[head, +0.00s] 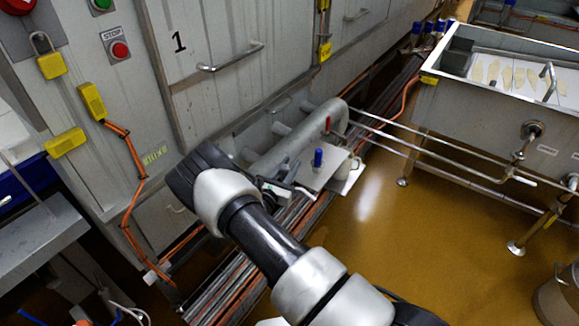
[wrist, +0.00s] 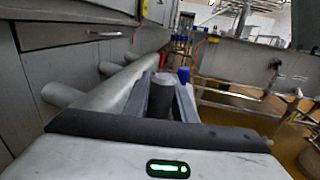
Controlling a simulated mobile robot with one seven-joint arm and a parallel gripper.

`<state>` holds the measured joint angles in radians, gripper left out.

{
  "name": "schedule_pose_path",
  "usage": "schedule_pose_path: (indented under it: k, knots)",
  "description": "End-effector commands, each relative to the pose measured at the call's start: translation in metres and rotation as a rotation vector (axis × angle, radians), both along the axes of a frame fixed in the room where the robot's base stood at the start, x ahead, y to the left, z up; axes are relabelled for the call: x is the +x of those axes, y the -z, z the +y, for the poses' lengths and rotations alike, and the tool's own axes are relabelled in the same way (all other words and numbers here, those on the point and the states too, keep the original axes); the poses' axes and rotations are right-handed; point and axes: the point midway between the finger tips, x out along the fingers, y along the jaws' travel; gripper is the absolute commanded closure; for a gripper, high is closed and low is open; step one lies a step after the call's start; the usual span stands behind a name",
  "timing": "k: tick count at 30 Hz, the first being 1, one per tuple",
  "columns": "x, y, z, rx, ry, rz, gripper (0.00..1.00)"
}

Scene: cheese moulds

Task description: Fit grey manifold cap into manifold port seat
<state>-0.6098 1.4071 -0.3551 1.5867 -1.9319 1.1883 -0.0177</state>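My gripper (wrist: 162,84) shows in the wrist view with a finger on each side of a dark grey cylinder, which looks like the grey manifold cap (wrist: 160,100). The fingers appear closed on its sides, and its top is paler. In the head view my gripper (head: 287,184) is beside the thick grey manifold pipe (head: 300,142), near a pale plate (head: 325,172). The cap is not clear in the head view. Short pipe stubs (wrist: 62,95) stick out of the manifold on the left. I cannot make out which opening is the port seat.
A blue-topped item (head: 318,158) stands on the plate, close to the right finger in the wrist view (wrist: 183,75). A red handle (head: 327,124) is behind it. Grey cabinets (head: 215,85) line the left. A steel vat (head: 490,90) and thin pipes are right, over open floor (head: 400,230).

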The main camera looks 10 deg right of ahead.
Motion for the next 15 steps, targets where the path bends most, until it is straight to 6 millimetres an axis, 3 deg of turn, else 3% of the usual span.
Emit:
schedule_pose_path:
  k: [2, 15]
  knots:
    - [0.0001, -0.0008, 0.0002, 0.000, 0.000, 0.000, 0.61]
    - [-0.0061, -0.0049, 0.0058, 0.000, -0.002, 0.001, 0.61]
